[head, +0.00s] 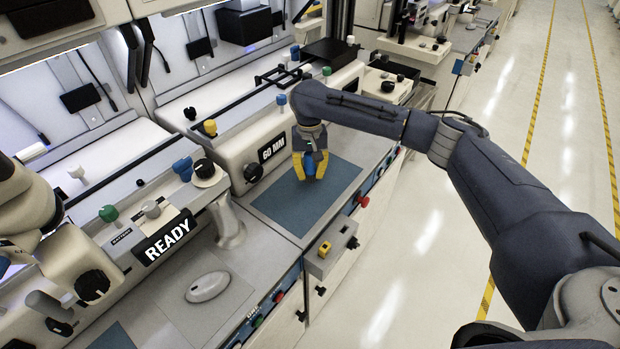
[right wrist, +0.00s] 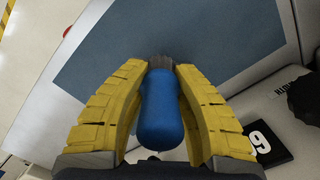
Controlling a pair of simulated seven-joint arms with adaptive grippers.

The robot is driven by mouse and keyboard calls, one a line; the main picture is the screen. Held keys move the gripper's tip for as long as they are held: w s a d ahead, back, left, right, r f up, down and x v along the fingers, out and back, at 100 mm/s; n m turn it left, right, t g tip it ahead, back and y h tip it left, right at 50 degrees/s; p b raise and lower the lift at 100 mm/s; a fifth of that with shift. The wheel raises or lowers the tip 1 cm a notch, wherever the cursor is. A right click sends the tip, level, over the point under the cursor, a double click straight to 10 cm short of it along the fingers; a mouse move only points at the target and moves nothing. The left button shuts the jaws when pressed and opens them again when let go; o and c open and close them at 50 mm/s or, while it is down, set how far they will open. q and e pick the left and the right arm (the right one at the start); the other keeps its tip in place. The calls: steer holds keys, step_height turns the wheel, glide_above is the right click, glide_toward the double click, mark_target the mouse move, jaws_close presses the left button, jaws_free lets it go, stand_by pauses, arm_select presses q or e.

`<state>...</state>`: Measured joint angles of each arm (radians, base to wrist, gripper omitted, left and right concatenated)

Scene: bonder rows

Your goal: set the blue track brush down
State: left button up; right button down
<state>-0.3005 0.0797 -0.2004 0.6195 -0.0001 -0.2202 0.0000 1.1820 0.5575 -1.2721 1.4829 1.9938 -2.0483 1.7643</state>
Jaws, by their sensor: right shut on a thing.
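My right gripper (head: 310,165) has yellow fingers and is shut on the blue track brush (head: 309,163). It is over the blue-grey mat (head: 270,205) on the bench in front of the machine marked 60 MM. In the right wrist view the brush (right wrist: 160,110) lies between the two yellow fingers (right wrist: 160,100), its rounded blue handle toward the camera and its dark grey end toward the mat (right wrist: 230,35). I cannot tell whether the dark end touches the mat. My left gripper is not seen.
A machine with a READY sign (head: 167,238) stands at the left, with a grey oval thing (head: 207,286) on the bench before it. A small box with a yellow switch (head: 324,249) and a red knob (head: 362,200) sit along the bench's front edge. The mat around the gripper is clear.

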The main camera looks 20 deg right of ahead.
mark_target(310, 179)
steer(key=shift+f, duration=1.45)
steer(key=c, duration=1.2)
jaws_free()
steer(key=shift+f, duration=0.15)
steer(key=r, duration=0.8)
steer(key=w+r, duration=0.1)
steer(key=r, duration=0.3)
steer(key=shift+r, duration=0.15)
